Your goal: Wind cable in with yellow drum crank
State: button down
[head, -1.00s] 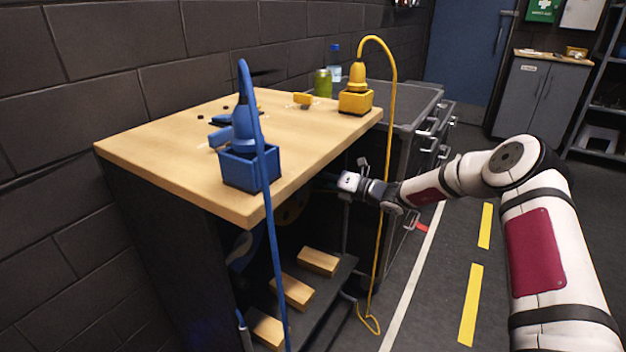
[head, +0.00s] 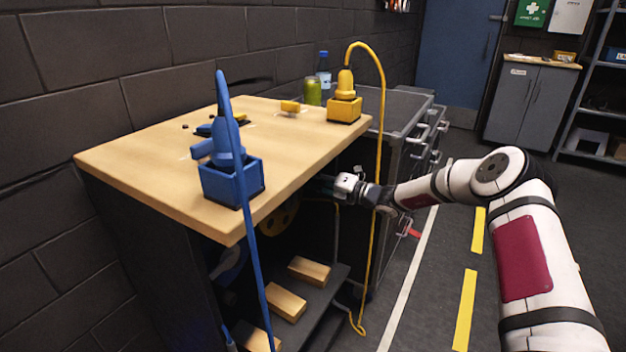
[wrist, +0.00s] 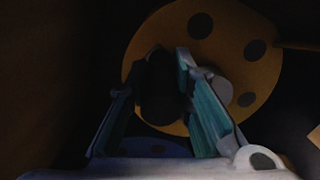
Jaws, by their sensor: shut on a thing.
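The yellow drum (wrist: 225,50) fills the upper middle of the wrist view, a disc with several dark round holes. My gripper (wrist: 170,75) is in front of it, its fingers shut on a dark crank handle (wrist: 160,95) that is hard to make out. In the head view my gripper (head: 328,182) reaches under the bench top at its right side, its fingertips hidden in shadow. Part of the yellow drum (head: 279,217) shows under the bench. The yellow cable (head: 379,150) arches from the yellow tool (head: 345,85) and hangs past my arm to a loop near the floor.
A blue tool in a blue holder (head: 232,182) stands at the bench's front corner, its blue cable (head: 258,270) hanging down. Wooden blocks (head: 288,304) lie on a low shelf. The bench top (head: 150,145) overhangs my gripper. Open floor lies to the right.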

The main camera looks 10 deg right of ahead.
jog(key=shift+w+d+r, duration=0.2)
jog(key=shift+w+d, duration=0.05)
jog(key=shift+d, duration=0.1)
jog(key=c, duration=1.4)
grip_release()
jog(key=shift+f, duration=0.15)
jog(key=shift+s+a, duration=0.1)
jog(key=shift+a, duration=0.05)
jog(key=v, duration=1.2)
